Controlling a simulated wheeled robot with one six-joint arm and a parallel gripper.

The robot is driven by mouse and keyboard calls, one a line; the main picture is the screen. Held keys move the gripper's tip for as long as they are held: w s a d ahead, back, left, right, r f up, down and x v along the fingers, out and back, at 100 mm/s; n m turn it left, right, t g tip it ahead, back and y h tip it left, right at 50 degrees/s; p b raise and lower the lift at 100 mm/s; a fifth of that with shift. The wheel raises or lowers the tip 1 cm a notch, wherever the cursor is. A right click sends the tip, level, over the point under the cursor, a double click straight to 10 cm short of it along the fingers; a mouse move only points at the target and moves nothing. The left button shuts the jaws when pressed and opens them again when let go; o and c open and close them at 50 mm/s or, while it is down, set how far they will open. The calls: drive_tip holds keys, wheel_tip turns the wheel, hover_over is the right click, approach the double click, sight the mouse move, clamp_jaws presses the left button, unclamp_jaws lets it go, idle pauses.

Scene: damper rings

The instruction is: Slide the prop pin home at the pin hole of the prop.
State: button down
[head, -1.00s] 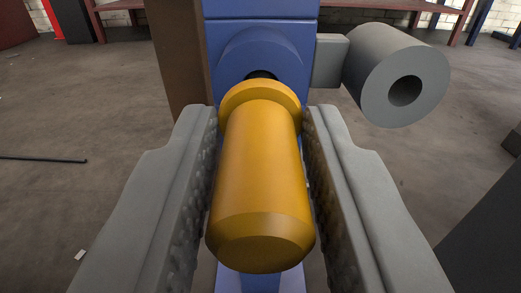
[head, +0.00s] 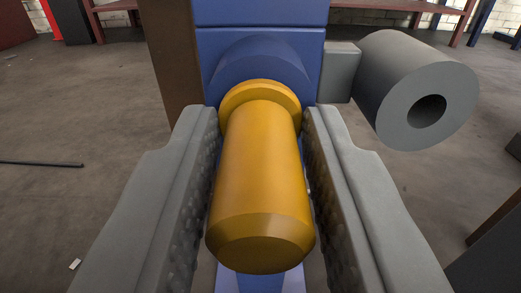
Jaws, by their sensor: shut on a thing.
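The prop pin (head: 262,185) is a thick orange-yellow cylinder with a wider collar at its far end. My gripper (head: 262,130) is shut on it, one grey ribbed jaw along each side. The pin points away from me at the blue prop (head: 265,22). The collar overlaps the rounded blue boss (head: 262,58) on the prop's face. The pin hole is hidden behind the collar and pin. I cannot tell whether the collar touches the boss.
A grey hollow cylinder (head: 385,85) sticks out on a block right of the prop. A brown post (head: 176,60) stands close on the left. A thin dark rod (head: 40,163) lies on the floor at left. A dark slanted shape is at lower right.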

drive_tip(key=shift+w, duration=0.2)
idle(0.3)
drive_tip(key=c, duration=1)
unclamp_jaws()
drive_tip(key=shift+c, duration=0.2)
drive_tip(key=s, duration=1.7)
drive_tip(key=shift+s, duration=0.2)
